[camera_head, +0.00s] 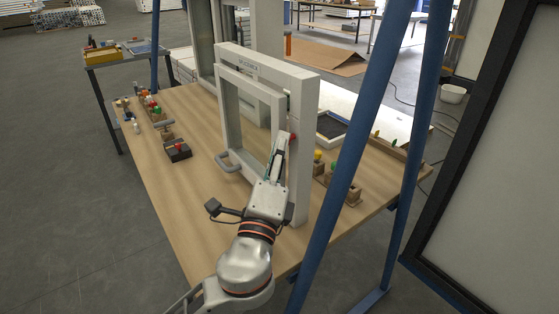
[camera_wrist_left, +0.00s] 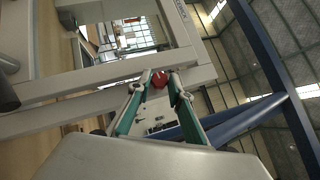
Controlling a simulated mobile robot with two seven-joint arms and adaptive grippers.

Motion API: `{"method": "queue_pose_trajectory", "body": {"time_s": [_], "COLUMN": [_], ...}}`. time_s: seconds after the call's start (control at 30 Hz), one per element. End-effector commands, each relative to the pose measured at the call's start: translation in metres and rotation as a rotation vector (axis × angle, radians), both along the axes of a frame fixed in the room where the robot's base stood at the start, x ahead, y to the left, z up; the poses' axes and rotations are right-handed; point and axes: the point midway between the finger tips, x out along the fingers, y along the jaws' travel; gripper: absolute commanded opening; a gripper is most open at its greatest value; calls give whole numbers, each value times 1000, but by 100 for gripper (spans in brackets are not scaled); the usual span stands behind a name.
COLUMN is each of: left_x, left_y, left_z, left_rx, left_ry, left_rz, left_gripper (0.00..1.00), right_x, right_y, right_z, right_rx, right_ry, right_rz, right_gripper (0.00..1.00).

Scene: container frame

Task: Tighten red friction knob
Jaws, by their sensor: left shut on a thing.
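The red friction knob (camera_head: 292,136) sits on the right upright of the light grey container frame (camera_head: 305,105), which stands upright on the wooden table. In the left wrist view the red knob (camera_wrist_left: 160,79) shows between the two fingertips of my left gripper (camera_wrist_left: 160,75). My left gripper (camera_head: 284,137) is shut on the knob, reaching up to the frame from the front edge of the table. The fingers hide part of the knob, and its turn cannot be told. My right gripper is not in view.
A dark block with a red top (camera_head: 178,151) lies left on the table (camera_head: 190,205). Small blocks with coloured knobs (camera_head: 340,186) stand right of the frame. A blue post (camera_head: 345,165) rises close on the right.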

Motion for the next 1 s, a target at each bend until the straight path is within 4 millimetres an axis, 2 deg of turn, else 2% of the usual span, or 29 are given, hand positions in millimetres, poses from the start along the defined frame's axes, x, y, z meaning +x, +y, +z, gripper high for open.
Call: {"method": "queue_pose_trajectory", "body": {"time_s": [0.03, 0.13, 0.5, 0.7, 1.0], "left_x": [1, 2, 4, 3, 3], "left_y": [0, 0, 1, 1, 1], "left_z": [-13, -15, -12, -10, -7], "left_rx": [28, 74, 190, 213, 219], "left_ry": [-25, -88, -249, -285, -295], "left_rz": [-2, -1, -2, -3, -4], "left_gripper": [0, 0, 0, 0, 0], "right_x": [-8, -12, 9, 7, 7], "right_y": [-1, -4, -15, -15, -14], "right_z": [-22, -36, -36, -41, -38], "right_rx": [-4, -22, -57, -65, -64], "right_ry": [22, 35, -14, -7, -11], "right_rz": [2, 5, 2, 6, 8], "right_gripper": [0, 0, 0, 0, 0]}}
